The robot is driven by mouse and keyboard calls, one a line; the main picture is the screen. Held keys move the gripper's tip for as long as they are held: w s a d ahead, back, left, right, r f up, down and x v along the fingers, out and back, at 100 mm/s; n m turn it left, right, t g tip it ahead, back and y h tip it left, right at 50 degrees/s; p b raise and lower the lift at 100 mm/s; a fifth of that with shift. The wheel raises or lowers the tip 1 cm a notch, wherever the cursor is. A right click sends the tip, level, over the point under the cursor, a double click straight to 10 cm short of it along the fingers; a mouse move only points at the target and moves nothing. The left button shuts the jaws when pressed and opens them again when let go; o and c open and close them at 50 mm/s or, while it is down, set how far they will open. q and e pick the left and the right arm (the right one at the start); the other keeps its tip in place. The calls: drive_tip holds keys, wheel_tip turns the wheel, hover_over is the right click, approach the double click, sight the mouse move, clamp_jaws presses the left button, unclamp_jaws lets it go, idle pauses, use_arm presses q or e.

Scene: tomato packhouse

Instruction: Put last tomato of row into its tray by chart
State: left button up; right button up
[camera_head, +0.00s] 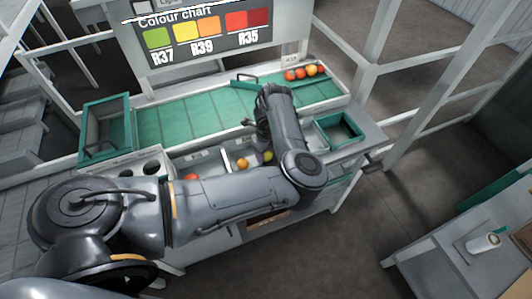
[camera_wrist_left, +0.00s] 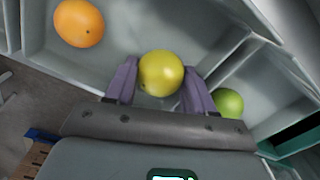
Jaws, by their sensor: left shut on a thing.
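My left gripper (camera_wrist_left: 158,85) is shut on a yellow tomato (camera_wrist_left: 160,73), with a purple-grey finger on each side. It is over the grey tray compartment that holds an orange tomato (camera_wrist_left: 79,23), close to the divider. I cannot tell whether the held tomato touches the tray. A green tomato (camera_wrist_left: 229,102) lies past the divider, partly behind the right finger. In the head view my arm hides much of the trays; the orange tomato (camera_head: 243,164) and a red tomato (camera_head: 192,177) show there. The colour chart (camera_head: 204,35) shows green over R37, yellow and orange over R39, reds over R35. My right gripper is out of view.
A green conveyor belt (camera_head: 180,117) runs behind the trays. Several red and orange tomatoes (camera_head: 300,73) sit in a row at its far right. A green-rimmed bin (camera_head: 338,130) stands right of my arm, and a green frame (camera_head: 106,128) at the belt's left end.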

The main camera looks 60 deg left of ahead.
use_arm(q)
drive_tip(key=shift+f+b, duration=0.4)
drive_tip(key=shift+b, duration=0.05)
drive_tip(key=o, duration=0.8)
drive_tip(key=c, duration=0.3)
drive_tip(key=shift+r, duration=0.1)
drive_tip(key=shift+r+p, duration=1.1)
drive_tip(key=shift+r, duration=0.25)
drive_tip(key=shift+r+p, duration=1.55)
drive_tip(key=shift+r, duration=0.6)
